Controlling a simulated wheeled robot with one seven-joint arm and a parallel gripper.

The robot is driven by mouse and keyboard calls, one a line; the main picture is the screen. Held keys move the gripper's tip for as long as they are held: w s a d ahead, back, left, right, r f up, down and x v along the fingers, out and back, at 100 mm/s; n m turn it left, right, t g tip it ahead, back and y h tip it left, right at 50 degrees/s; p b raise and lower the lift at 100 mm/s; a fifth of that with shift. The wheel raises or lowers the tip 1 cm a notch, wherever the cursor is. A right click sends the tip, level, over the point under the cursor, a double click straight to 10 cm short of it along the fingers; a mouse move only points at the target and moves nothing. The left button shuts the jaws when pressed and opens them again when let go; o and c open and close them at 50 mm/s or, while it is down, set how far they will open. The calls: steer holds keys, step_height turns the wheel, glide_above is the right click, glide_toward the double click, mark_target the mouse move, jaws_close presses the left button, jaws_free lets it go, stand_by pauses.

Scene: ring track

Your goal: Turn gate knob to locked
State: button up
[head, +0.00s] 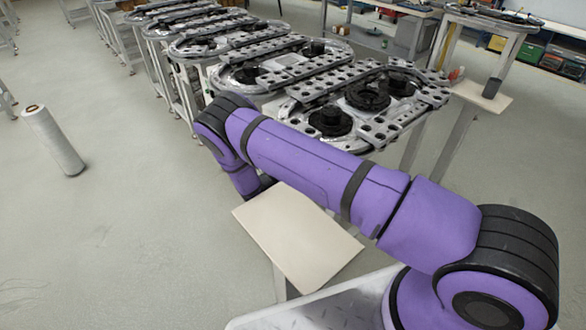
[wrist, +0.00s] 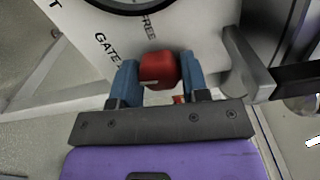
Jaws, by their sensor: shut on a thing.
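The gate knob (wrist: 158,71) is red and shows in the wrist view on a white panel (wrist: 84,52). The panel carries the printed words "GATE" and "FREE" near the knob. My gripper (wrist: 159,78) is shut on the knob, with one blue finger on each side of it. A pale line shows on the knob's face, lying roughly level in the picture. A word for locked cannot be made out. In the head view my arm hides the gripper and the knob.
A round dial with a black rim (wrist: 130,3) is above the knob. A grey metal bracket (wrist: 246,65) stands close to the right finger. In the head view, a beige tabletop (head: 297,236) lies beside my arm and the ring track (head: 365,95) is behind it.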

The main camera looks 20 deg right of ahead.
steer(key=shift+n, duration=0.6)
steer(key=o, duration=0.9)
steer(key=shift+a, duration=0.1)
steer(key=v, duration=1)
steer(key=shift+s+a+f, duration=0.1)
steer(key=shift+s+a, duration=0.05)
steer(key=shift+a, duration=0.15)
